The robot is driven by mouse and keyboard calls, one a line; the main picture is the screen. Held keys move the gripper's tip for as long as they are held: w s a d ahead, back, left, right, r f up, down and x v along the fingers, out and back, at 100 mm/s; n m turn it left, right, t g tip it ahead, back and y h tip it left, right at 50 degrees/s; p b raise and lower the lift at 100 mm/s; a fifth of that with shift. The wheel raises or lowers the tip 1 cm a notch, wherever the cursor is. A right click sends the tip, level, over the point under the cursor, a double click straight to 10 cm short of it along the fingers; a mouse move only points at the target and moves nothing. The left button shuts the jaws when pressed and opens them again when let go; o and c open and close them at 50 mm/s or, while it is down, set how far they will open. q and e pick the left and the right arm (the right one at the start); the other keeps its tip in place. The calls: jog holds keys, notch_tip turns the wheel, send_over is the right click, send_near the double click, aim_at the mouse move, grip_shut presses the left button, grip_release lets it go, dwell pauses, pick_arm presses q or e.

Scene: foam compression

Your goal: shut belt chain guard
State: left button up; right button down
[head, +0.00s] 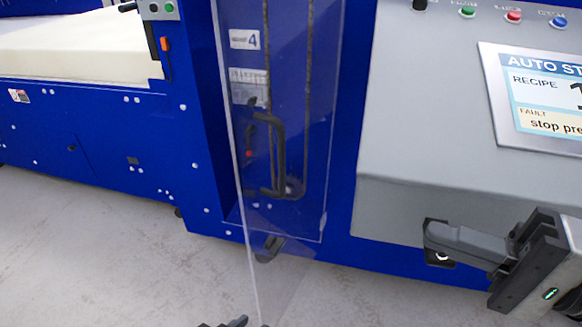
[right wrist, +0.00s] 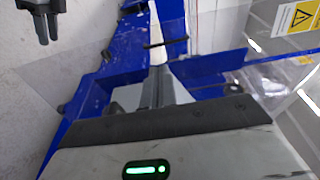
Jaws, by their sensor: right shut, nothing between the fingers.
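The clear guard panel (head: 300,225) stands swung out from the blue machine, its free left edge toward me and its lower corner low in the head view. A black D-shaped handle (head: 279,150) shows at the panel. Behind it are the vertical chain or belt runs (head: 267,60) in the blue recess. My right gripper (head: 430,236) is shut and empty, right of the panel and apart from it, in front of the grey console; its fingers also show in the right wrist view (right wrist: 158,85). Only dark tips of my left gripper (head: 236,322) show at the bottom edge.
The grey console (head: 400,150) with coloured buttons and a screen (head: 545,100) fills the right. A cream foam block (head: 80,50) lies on the blue machine at the left. Pale floor (head: 90,250) is clear at lower left.

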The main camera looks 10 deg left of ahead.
aim_at(250, 172)
jog(key=p+x, duration=0.4)
jog(key=x, duration=1.6)
jog(key=shift+w+a+p, duration=0.15)
jog(key=shift+a+p, duration=0.15)
jog(key=shift+p, duration=0.05)
jog(key=shift+w+a, duration=0.1)
jog(key=shift+a, duration=0.35)
